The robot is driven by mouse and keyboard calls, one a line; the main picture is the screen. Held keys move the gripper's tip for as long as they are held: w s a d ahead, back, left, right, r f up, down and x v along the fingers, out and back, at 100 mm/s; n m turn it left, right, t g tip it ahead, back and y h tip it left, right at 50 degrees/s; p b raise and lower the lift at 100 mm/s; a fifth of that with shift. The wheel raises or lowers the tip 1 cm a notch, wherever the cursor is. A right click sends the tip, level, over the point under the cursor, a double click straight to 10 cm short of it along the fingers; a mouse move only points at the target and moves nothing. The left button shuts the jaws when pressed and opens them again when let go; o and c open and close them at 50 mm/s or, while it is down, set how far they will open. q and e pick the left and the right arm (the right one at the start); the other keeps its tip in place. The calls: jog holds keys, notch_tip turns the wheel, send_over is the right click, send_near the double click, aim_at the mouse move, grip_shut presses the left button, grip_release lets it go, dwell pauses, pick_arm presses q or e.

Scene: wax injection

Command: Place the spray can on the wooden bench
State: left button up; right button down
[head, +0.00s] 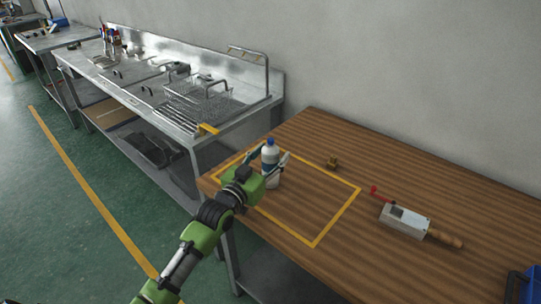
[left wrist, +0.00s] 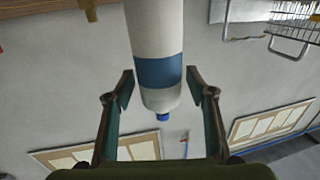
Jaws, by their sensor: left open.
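The spray can (head: 270,153) is white with a blue band and a blue cap. It stands upright on the wooden bench (head: 330,262), inside the yellow outlined rectangle, near its far left part. My left gripper (head: 268,160) is open, with its fingers on either side of the can. In the left wrist view, the can (left wrist: 157,72) shows upside down between the open fingertips, with a small gap on each side. The end of the can away from its cap is cut off in that view. My right gripper is not in view.
A small brass-coloured object (head: 331,164) lies behind the rectangle. A grey tool with a wooden handle and red crank (head: 404,220) lies to the right. A blue object (head: 531,286) is at the right edge. A metal counter (head: 228,118) stands to the left.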

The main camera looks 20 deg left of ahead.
pick_arm(q)
jog(key=shift+r, duration=0.1)
jog(key=s+a+b, duration=0.1)
jog(key=s, duration=1.1)
jog(key=shift+a, duration=0.4)
jog(key=shift+w, duration=0.1)
